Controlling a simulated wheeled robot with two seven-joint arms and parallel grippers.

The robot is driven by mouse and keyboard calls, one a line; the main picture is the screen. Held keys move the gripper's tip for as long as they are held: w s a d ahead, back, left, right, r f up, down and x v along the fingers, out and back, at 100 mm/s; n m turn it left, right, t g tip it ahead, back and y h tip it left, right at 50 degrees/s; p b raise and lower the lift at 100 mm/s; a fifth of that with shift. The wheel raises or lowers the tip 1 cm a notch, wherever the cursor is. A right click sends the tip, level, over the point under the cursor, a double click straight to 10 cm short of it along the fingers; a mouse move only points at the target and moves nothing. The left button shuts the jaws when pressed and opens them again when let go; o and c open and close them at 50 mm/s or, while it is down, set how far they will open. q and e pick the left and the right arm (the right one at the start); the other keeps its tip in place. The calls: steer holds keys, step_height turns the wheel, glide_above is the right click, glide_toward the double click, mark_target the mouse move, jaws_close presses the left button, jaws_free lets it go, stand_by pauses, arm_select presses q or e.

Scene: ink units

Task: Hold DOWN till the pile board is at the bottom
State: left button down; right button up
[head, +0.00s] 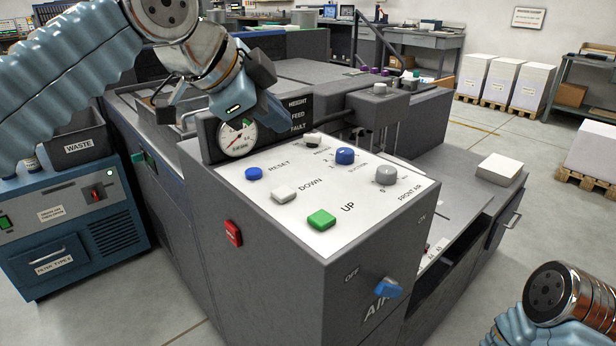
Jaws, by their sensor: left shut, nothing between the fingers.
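The DOWN button (284,193) is a white square push button on the sloped white control panel (255,205). It sits between the blue RESET button (254,174) and the green UP button (321,219). My left gripper (277,112) is shut and empty, above the back left of the panel near the pressure gauge (238,138). It is apart from the DOWN button. I cannot make out the pile board. My right arm's end link shows at the lower right, but its gripper is out of view.
A red switch (233,233) is on the cabinet's left side. A blue AIR lever (388,289) is on its front. A blue knob (345,156) and a grey knob (386,175) stand on the panel. A blue unit (75,230) with a WASTE bin stands left.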

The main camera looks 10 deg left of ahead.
mark_target(280, 194)
stand_by(0.4)
arm_select(q)
step_height(280, 194, down, 4)
steer(key=shift+r, duration=0.1)
step_height(280, 194, down, 4)
steer(key=b, duration=0.3)
steer(key=shift+f+b, duration=0.45)
steer(key=shift+f, duration=0.05)
steer(key=shift+f, duration=0.1)
stand_by(1.5)
steer(key=shift+f+b, duration=0.3)
steer(key=shift+b, duration=0.05)
